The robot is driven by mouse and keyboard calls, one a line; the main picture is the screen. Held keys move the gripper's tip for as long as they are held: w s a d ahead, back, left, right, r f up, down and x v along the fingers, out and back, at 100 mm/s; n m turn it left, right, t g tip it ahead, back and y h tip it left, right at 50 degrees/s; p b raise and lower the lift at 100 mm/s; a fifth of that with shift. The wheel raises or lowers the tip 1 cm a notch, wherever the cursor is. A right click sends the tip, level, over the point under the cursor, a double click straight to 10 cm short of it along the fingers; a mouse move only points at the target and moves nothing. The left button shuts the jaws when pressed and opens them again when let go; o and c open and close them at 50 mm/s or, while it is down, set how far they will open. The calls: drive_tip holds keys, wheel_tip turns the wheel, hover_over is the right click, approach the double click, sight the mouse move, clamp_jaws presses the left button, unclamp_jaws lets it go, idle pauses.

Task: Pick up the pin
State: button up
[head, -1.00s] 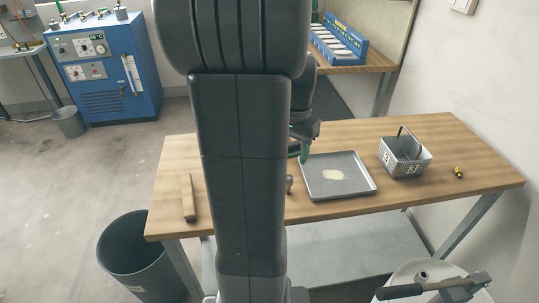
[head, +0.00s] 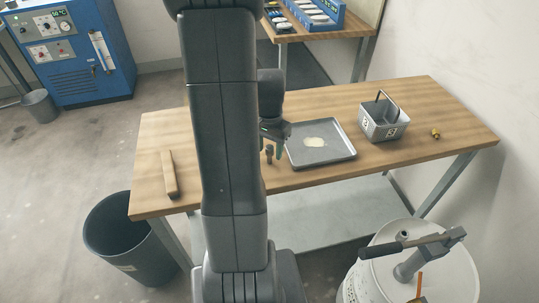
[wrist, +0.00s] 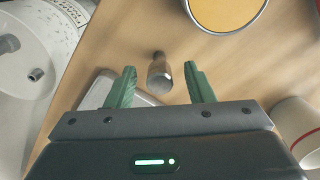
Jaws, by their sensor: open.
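The pin (wrist: 160,72) is a small grey metal piece with a wider round end, on the wooden table. In the wrist view it lies between and slightly beyond the green fingertips of my gripper (wrist: 160,84), with a gap on both sides. My gripper is open and empty. In the head view the pin (head: 269,157) shows small just below my gripper (head: 272,147), left of the grey tray; my arm covers the table to its left. Whether the fingers are level with the pin cannot be told.
The grey tray (head: 295,156) holds a pale flat patch. A grey basket (head: 382,133) with a handle stands right of it. A wooden block (head: 169,174) lies at left. The wrist view shows a round yellow-topped thing (wrist: 226,10) and a white cup (wrist: 296,122) near my gripper.

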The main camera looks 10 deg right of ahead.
drive_tip(key=shift+f, duration=1)
clamp_jaws()
